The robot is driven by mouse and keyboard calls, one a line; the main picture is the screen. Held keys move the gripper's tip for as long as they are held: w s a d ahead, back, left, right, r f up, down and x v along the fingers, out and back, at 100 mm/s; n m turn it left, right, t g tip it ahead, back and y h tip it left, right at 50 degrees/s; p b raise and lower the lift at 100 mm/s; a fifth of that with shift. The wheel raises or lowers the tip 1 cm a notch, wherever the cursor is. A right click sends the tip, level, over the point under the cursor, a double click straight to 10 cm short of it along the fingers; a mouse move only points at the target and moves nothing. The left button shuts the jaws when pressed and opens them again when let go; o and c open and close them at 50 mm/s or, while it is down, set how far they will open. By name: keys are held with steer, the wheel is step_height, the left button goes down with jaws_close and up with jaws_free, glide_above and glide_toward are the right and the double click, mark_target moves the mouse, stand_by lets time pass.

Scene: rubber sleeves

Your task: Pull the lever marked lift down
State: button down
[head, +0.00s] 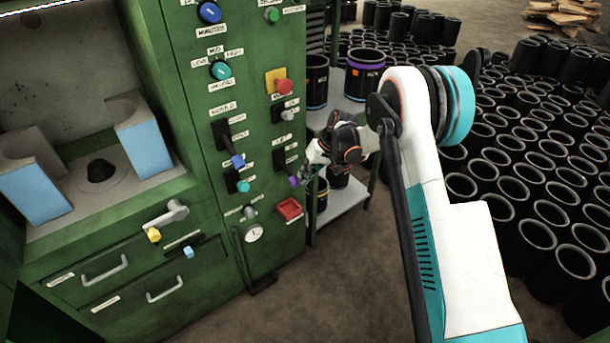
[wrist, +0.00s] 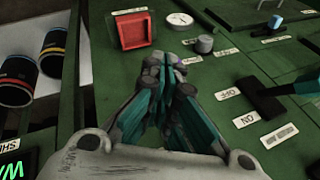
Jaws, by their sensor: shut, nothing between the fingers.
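The green machine panel (head: 262,140) carries several levers with small labels. I cannot read the word lift on any of them in either view. A purple-tipped lever (head: 293,181) sits on the right column; a bit of purple (wrist: 180,64) shows by my fingertips in the wrist view. A blue-tipped lever (head: 238,161) and a teal-tipped lever (head: 243,186) are to its left. My gripper (head: 305,170) is shut and empty, close to the purple-tipped lever. In the wrist view my gripper (wrist: 163,70) hides most of that lever; I cannot tell if they touch.
A grey knob (wrist: 204,44) is near my fingertips. A shelf (head: 340,204) with black sleeves stands right of the panel; many more sleeves (head: 540,205) cover the floor beyond.

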steer(key=shift+r, duration=0.1)
steer(key=shift+r+p, duration=0.3)
steer(key=shift+r, duration=0.45)
steer(key=shift+d+r, duration=0.15)
steer(key=shift+r, duration=0.1)
steer(key=s+d+r+p, duration=0.4)
steer(key=s+d, duration=0.2)
steer(key=d, duration=0.4)
steer(key=shift+s, duration=0.25)
steer(key=shift+r, duration=0.1)
